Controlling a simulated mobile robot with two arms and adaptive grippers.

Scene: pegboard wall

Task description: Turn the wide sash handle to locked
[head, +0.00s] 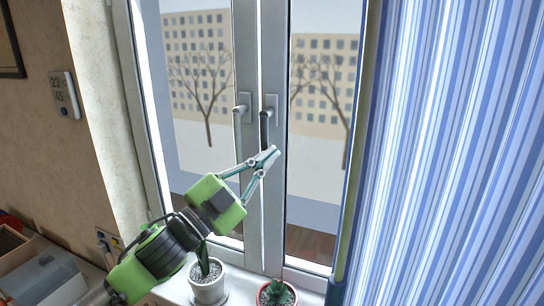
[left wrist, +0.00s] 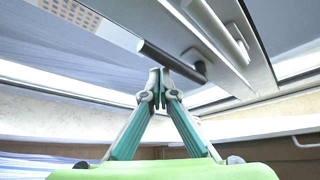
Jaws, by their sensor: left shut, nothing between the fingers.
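The window has two handles side by side at its middle. The left one (head: 237,125) is light grey and its grip hangs down. The right one (head: 264,126) has a dark grip, also hanging down. I cannot tell for sure which sash is the wide one, as the curtain hides the right side. My left gripper (head: 274,152) is shut and empty, just below the dark grip in the head view. In the left wrist view its fingertips (left wrist: 160,72) appear close to the dark grip (left wrist: 168,60); contact is unclear. The light handle (left wrist: 217,32) lies beyond. My right gripper is not in view.
A blue striped curtain (head: 455,150) hangs at the right. A potted plant in a white pot (head: 208,290) and one in a reddish pot (head: 276,293) stand on the sill below my arm. A wall thermostat (head: 65,95) is at the left.

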